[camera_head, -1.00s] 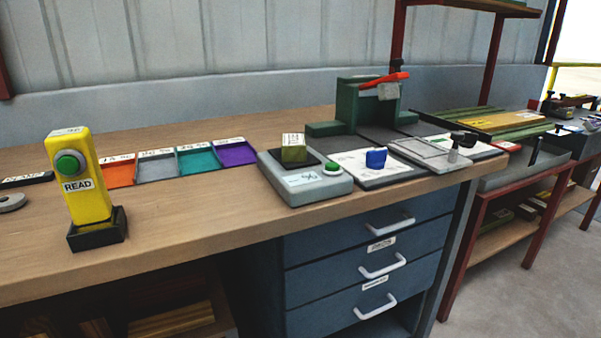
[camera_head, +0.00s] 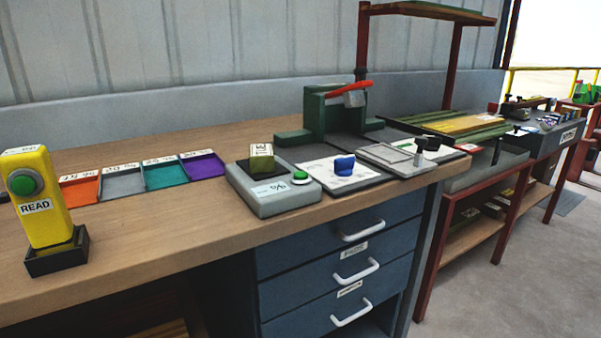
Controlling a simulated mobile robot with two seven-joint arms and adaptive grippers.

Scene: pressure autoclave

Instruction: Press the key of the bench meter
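A grey bench unit (camera_head: 268,202) stands near the front edge of the wooden bench. It has a round green key (camera_head: 300,177) at its right and a small label with dark marks on its front. An olive-green block (camera_head: 262,158) sits on its dark top plate. A yellow upright device (camera_head: 42,200) marked READ, with a round green button (camera_head: 25,182), stands in a black holder (camera_head: 56,252) at the left. No label shows which of the two is the bench meter. Neither of my grippers is in view.
Orange, grey, teal and purple trays (camera_head: 203,165) lie behind. Right of the grey unit are a blue knob (camera_head: 344,165) on a white plate and a clamp fixture (camera_head: 398,158). A green press (camera_head: 335,110) with a red lever stands behind. Drawers (camera_head: 345,250) are below. Bare wood lies between the devices.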

